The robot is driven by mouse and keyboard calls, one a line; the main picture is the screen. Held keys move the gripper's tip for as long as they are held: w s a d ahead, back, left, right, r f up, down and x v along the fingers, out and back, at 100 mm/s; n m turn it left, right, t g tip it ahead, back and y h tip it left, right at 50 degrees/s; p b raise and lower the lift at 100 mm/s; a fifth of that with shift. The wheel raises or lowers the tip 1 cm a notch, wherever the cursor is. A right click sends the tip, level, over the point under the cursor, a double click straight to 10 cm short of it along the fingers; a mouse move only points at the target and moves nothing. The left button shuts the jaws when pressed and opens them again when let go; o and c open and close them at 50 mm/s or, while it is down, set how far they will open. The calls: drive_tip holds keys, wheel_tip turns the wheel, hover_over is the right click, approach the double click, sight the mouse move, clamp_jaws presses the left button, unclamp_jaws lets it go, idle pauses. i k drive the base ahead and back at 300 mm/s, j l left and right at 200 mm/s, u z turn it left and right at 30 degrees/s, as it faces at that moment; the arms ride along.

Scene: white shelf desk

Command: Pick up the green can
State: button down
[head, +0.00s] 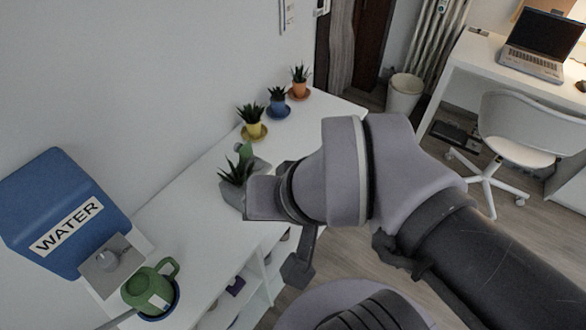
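The green can (148,291), with a round lid and a side handle, stands at the lower left of the head view. It is on the white shelf desk (175,218), in front of the blue water container (62,212). A dark blue round rim shows beneath the can. My gripper (298,262) is over the right edge of the desk, to the right of the can and clearly apart from it. One dark finger shows pointing down; the other finger is hidden or not distinct, so its opening cannot be told. I see nothing held.
A grey planter (226,193) stands close beside my arm. Plants in yellow (255,131), blue (278,108) and orange (299,89) pots line the far end. The desk between planter and can is clear. A chair (515,130) is far right.

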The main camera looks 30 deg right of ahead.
sight(146, 291)
drive_tip(key=u, duration=1.45)
drive_tip(key=j+z, duration=0.4)
drive_tip(key=k+j+z, duration=0.1)
drive_tip(key=z, duration=0.35)
drive_tip(key=k+j+z, duration=0.1)
drive_tip(key=j+z, duration=0.3)
drive_tip(key=k+j+z, duration=0.15)
drive_tip(key=z, duration=0.25)
